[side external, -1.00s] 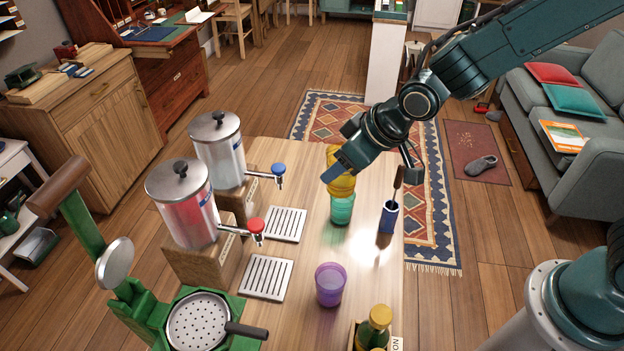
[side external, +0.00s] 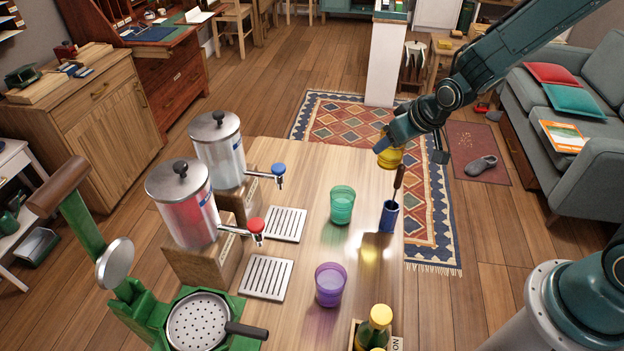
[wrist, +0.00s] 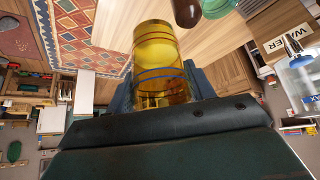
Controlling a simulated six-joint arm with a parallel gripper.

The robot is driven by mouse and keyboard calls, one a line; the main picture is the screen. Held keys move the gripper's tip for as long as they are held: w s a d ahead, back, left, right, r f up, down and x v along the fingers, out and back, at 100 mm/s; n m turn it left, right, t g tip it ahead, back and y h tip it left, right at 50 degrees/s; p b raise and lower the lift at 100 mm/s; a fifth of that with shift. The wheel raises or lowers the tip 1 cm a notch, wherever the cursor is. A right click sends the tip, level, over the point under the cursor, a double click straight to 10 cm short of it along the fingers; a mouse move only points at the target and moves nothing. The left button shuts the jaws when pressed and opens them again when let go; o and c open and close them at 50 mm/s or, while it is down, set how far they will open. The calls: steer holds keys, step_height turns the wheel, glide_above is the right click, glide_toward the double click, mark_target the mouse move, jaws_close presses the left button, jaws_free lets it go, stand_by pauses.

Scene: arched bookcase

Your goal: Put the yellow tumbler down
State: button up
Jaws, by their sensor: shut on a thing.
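The yellow tumbler (wrist: 157,60) is see-through with red and blue bands in the wrist view. My gripper (wrist: 160,90) is shut on it, with a blue finger on each side. In the side external view the yellow tumbler (side external: 390,157) hangs under my gripper (side external: 388,150), above the far right part of the table. My gripper hides part of it there. A green tumbler (side external: 342,205) and a purple tumbler (side external: 330,285) stand upright on the wooden table (side external: 310,180), apart from each other.
A blue cup (side external: 388,216) with a brown-handled tool stands near the table's right edge, close below my gripper. Two drink dispensers (side external: 218,150) with drip trays (side external: 285,224) stand at left. A green press (side external: 200,320) and bottles (side external: 375,325) are in front. Mid-table is clear.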

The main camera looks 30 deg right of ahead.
steer(key=shift+d, duration=0.1)
steer(key=s+d+f, duration=0.4)
steer(key=d+f, duration=0.1)
steer(key=d, duration=0.1)
steer(key=shift+d+f, duration=0.15)
steer(key=shift+d, duration=0.25)
steer(key=w+a+r, duration=0.1)
steer(key=a, duration=0.1)
steer(key=w+a+r, duration=0.1)
steer(key=a+r, duration=0.1)
steer(key=w+a+r, duration=0.2)
steer(key=a, duration=0.1)
steer(key=shift+r, duration=0.2)
steer(key=shift+w+a+r, duration=0.1)
steer(key=shift+w+a, duration=0.1)
steer(key=shift+a, duration=0.4)
steer(key=a+r+n+y, duration=0.1)
steer(key=a+r+n, duration=0.2)
steer(key=a, duration=0.6)
steer(key=a+r+n+y, duration=0.2)
steer(key=a, duration=0.8)
step_height(320, 180, down, 16)
steer(key=shift+w+d+g, duration=0.15)
steer(key=shift+d+g, duration=0.05)
steer(key=shift+g, duration=0.1)
